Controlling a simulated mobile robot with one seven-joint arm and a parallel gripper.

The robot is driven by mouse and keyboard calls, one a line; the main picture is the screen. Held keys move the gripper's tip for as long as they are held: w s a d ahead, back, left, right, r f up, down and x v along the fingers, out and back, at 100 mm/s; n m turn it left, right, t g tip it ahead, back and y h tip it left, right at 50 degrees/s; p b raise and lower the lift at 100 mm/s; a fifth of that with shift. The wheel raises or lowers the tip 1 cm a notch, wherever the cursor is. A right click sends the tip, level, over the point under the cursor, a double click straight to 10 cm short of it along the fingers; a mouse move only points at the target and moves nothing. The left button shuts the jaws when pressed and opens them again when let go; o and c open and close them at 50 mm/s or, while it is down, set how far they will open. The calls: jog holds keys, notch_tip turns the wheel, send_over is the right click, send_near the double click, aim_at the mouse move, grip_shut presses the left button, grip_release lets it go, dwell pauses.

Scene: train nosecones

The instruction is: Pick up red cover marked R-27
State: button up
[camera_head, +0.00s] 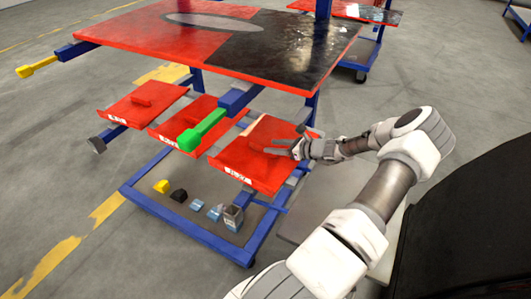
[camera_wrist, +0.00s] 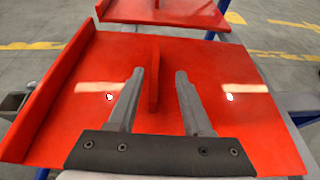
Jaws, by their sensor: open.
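The red cover marked R-27 (camera_head: 255,163) is the rightmost of three red covers on the cart's middle level. Its white label is on the front lip. My gripper (camera_head: 276,147) is over this cover, reaching in from the right. In the wrist view the cover (camera_wrist: 225,115) fills most of the picture, with an upright red handle (camera_wrist: 154,80) in its middle. The two fingers of my gripper (camera_wrist: 160,75) are open, one on each side of the handle. The handle looks nearer the left finger; I cannot tell whether they touch.
A red and black panel (camera_head: 190,50) overhangs the covers from above. A green-ended handle (camera_head: 203,130) juts out in front. Two other red covers (camera_head: 145,101) (camera_head: 195,122) lie left. Small blocks (camera_head: 178,195) sit on the cart's lower shelf.

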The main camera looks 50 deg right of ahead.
aim_at(263, 146)
jog(key=x, duration=0.1)
jog(key=b+x, duration=0.1)
jog(key=x, duration=0.1)
jog(key=b+x, duration=0.1)
jog(key=x, duration=0.1)
jog(key=shift+s+a+f, duration=0.2)
jog(key=shift+a+f, duration=0.05)
jog(key=shift+a, duration=0.1)
jog(key=shift+w, duration=0.2)
grip_shut()
dwell(0.8)
jog(key=shift+r, duration=0.1)
